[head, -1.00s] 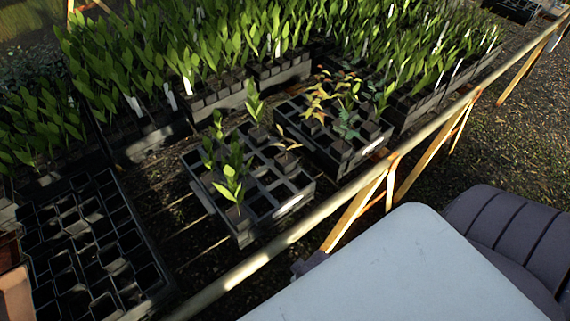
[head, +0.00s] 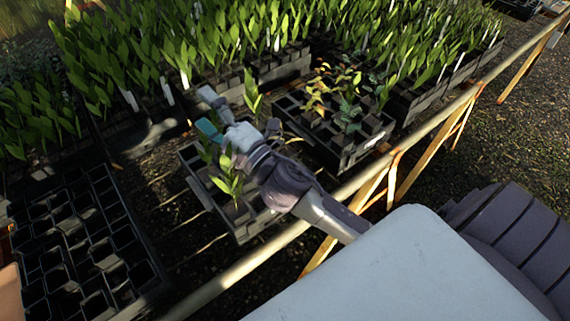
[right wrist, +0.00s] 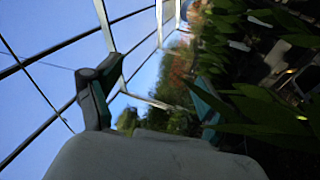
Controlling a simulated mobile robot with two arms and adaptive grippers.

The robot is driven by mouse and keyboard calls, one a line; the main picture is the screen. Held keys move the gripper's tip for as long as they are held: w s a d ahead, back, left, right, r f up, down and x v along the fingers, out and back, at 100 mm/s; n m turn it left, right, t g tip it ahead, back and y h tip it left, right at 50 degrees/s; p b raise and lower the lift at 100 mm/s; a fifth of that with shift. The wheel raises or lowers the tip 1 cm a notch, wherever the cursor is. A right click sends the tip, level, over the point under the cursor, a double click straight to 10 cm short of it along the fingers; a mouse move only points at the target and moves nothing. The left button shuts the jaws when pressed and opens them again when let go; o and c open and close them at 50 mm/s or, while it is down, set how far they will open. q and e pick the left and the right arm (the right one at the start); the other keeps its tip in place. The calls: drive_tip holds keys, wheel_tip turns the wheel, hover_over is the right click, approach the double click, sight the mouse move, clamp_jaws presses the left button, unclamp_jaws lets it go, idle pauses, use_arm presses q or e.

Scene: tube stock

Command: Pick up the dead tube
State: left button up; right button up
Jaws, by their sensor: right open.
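The near black tray (head: 245,232) holds several leafy green tubes and a withered brown one (head: 293,140). My right arm now hides most of that brown one; only a little of its leaf shows beside the wrist. My right gripper (head: 205,112) is open and empty, above the far left part of the near tray and pointing to the far left. In the right wrist view its two fingers (right wrist: 150,100) stand wide apart with sky and foliage between them. My left gripper is not in view.
Another tray (head: 345,160), to the right, holds yellow-brown and green plants. A mostly empty cell tray (head: 130,245) lies at the left. Dense green seedlings (head: 130,60) stand behind. A bench rail (head: 270,245) runs along the front, under my right arm.

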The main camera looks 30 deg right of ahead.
drive_tip(key=a+r+n+g+y, duration=0.4)
drive_tip(key=a+n+g+y, duration=0.3)
drive_tip(key=n+y, duration=0.65)
drive_tip(key=n+g+h, duration=1.4)
drive_tip(key=n+h, duration=0.5)
drive_tip(key=n, duration=0.2)
hover_over(285, 151)
wheel_tip(285, 151, down, 14)
drive_tip(key=f, duration=0.2)
drive_tip(key=f+p, duration=0.1)
drive_tip(key=f, duration=0.4)
drive_tip(key=shift+w+a+f, duration=0.15)
drive_tip(key=shift+a+f, duration=0.25)
drive_tip(key=f, duration=0.1)
drive_tip(key=f+p, duration=0.1)
drive_tip(key=f, duration=0.1)
drive_tip(key=f+p, duration=0.1)
drive_tip(key=shift+s+d+f, duration=0.3)
drive_tip(key=shift+w+f, duration=0.1)
drive_tip(key=shift+f, duration=0.4)
drive_tip(key=c, duration=1.3)
drive_tip(key=shift+c, duration=0.4)
